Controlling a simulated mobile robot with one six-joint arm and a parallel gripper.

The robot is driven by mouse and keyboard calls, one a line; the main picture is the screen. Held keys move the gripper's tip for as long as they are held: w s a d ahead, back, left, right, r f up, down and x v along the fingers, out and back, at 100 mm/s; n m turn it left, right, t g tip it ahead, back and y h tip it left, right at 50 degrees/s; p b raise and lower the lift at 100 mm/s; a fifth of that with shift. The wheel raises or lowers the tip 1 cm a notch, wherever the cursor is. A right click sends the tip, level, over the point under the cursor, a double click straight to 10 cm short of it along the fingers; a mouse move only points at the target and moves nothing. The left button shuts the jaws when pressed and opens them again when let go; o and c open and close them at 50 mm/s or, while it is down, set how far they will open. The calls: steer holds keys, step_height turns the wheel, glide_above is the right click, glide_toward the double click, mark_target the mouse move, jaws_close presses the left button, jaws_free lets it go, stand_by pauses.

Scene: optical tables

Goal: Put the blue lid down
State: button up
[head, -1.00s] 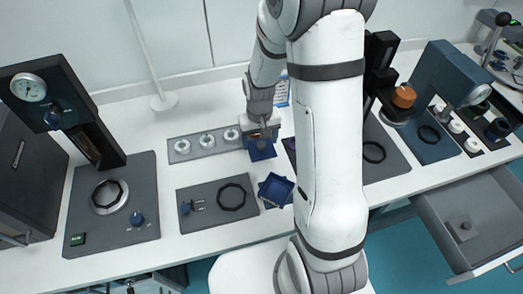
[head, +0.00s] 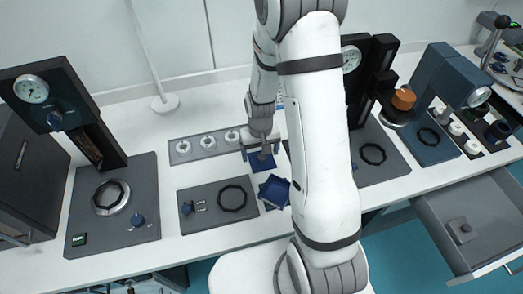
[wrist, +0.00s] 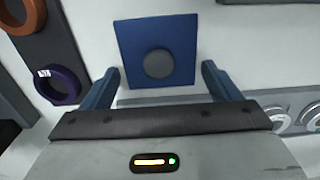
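The blue lid (wrist: 135,32) is a flat square plate with a round grey knob (wrist: 158,64). It appears to lie flat on the white table, and it also shows below my gripper in the head view (head: 265,164). My gripper (wrist: 161,70) is open, with one blue finger on each side and clear gaps between the fingers and the knob. In the head view my gripper (head: 262,149) is just above and behind the lid. An open blue square box (head: 274,193) stands in front of the lid, partly beside my arm.
A grey strip with silver discs (head: 208,143) lies to the left of the lid. A grey plate with a black ring (head: 215,216) is at front left. In the wrist view an orange ring (wrist: 23,14) and a purple ring (wrist: 59,86) stand at the left.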

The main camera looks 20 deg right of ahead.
steer(key=shift+o, duration=0.9)
steer(key=shift+r, duration=0.2)
step_height(320, 180, up, 12)
steer(key=b, duration=0.1)
steer(key=s+r+t, duration=0.3)
steer(key=s+r, duration=1)
steer(key=s, duration=0.3)
steer(key=shift+s+d, duration=0.15)
steer(key=shift+d, duration=0.05)
steer(key=shift+c, duration=0.4)
